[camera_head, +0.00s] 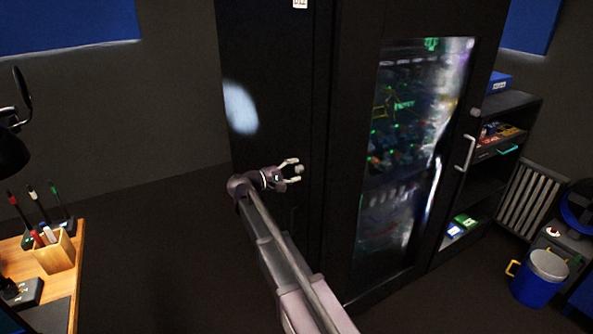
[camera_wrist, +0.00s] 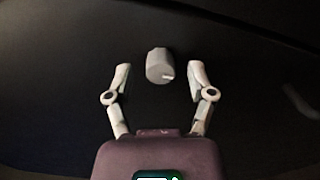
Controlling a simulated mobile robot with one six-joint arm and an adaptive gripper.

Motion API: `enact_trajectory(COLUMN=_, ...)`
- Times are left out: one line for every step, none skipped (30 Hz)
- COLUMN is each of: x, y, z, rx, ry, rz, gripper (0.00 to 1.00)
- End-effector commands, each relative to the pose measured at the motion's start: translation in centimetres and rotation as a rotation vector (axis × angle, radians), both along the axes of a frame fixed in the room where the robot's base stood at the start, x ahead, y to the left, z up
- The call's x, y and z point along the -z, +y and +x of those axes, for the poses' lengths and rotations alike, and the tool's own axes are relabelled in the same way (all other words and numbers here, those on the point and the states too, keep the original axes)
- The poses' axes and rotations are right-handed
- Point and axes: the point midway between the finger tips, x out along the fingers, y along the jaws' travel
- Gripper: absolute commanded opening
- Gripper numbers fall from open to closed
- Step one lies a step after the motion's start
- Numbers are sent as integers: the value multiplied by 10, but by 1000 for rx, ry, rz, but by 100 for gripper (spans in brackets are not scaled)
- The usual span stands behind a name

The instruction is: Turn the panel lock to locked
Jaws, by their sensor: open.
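The panel lock is a small grey round knob (camera_wrist: 159,66) on a dark upright panel (camera_wrist: 60,50). A short white mark shows at the lower right of its face in the wrist view. My gripper (camera_wrist: 162,70) is open, with one pale finger on each side of the knob and a visible gap on both sides. In the head view my gripper (camera_head: 296,169) is at the front of the black cabinet (camera_head: 270,60), with the grey knob (camera_head: 299,169) between its fingertips. I cannot tell how deep the fingers reach around the knob.
A glass-fronted rack door (camera_head: 410,150) with a vertical handle (camera_head: 466,152) stands right of the panel. A desk (camera_head: 75,262) with a pen holder (camera_head: 52,252) is at the left. A blue bin (camera_head: 540,277) and a shelf (camera_head: 510,103) are at the right.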

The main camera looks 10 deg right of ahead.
Motion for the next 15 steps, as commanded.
enact_trajectory(x=0, y=0, z=0, rx=0, ry=0, rz=0, gripper=70)
enact_trajectory(x=0, y=1, z=-1, rx=0, ry=0, rz=1, gripper=70)
enact_trajectory(x=0, y=2, z=-1, rx=0, ry=0, rz=1, gripper=70)
enact_trajectory(x=0, y=3, z=-1, rx=0, ry=0, rz=1, gripper=70)
enact_trajectory(x=0, y=4, z=-2, rx=0, ry=0, rz=1, gripper=70)
enact_trajectory(x=0, y=6, z=-2, rx=0, ry=0, rz=1, gripper=70)
enact_trajectory(x=0, y=8, z=-3, rx=-1, ry=0, rz=0, gripper=70)
enact_trajectory(x=0, y=10, z=-3, rx=-1, ry=0, rz=0, gripper=70)
enact_trajectory(x=0, y=14, z=-4, rx=-1, ry=0, rz=0, gripper=70)
enact_trajectory(x=0, y=16, z=-5, rx=-1, ry=0, rz=0, gripper=70)
enact_trajectory(x=0, y=19, z=-6, rx=-1, ry=0, rz=0, gripper=70)
enact_trajectory(x=0, y=24, z=-8, rx=-1, ry=0, rz=0, gripper=70)
enact_trajectory(x=0, y=28, z=-9, rx=-1, ry=0, rz=0, gripper=70)
enact_trajectory(x=0, y=33, z=-10, rx=-2, ry=0, rz=1, gripper=70)
enact_trajectory(x=0, y=38, z=-12, rx=-2, ry=0, rz=1, gripper=70)
